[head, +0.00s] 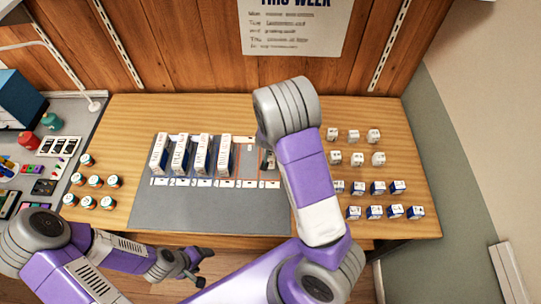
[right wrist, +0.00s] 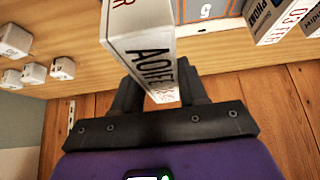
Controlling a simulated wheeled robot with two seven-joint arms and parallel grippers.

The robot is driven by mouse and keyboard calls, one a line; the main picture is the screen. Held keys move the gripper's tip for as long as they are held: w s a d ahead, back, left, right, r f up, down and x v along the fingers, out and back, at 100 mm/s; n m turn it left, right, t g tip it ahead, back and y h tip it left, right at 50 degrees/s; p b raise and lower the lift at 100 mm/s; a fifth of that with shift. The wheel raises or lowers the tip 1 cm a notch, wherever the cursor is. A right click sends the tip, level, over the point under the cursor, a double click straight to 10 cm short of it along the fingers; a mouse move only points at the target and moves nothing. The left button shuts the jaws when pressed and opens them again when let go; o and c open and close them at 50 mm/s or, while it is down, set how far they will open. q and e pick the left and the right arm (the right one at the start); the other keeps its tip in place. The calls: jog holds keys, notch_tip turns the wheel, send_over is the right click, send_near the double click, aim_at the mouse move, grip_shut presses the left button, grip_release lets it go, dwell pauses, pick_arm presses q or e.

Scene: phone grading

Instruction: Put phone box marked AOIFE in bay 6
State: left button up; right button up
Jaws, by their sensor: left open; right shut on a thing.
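The white phone box marked AOIFE (right wrist: 150,48) is held between the fingers of my right gripper (right wrist: 160,92) in the right wrist view. In the head view my right arm hides most of that gripper, and part of a box (head: 267,160) shows beside the arm, at the bay 6 end of the row. I cannot tell whether it touches the mat. The bay 6 label (head: 270,185) is visible in front. My left gripper (head: 190,268) is open and empty, low in the head view, off the table's front edge.
Phone boxes stand upright in bays 1 to 4, such as this one (head: 223,157). Bay 5 (head: 247,163) is empty. Small white and blue cubes (head: 356,159) stand on the right, several small jars (head: 95,181) on the left. The grey mat's front (head: 200,212) is clear.

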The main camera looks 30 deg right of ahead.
notch_tip(320, 180, down, 7)
jog(key=shift+r+b, duration=0.15)
jog(key=shift+b, duration=0.8)
jog(key=shift+f, duration=0.25)
jog(key=shift+f, duration=0.15)
jog(key=o, duration=1.3)
jog(key=shift+c, duration=0.2)
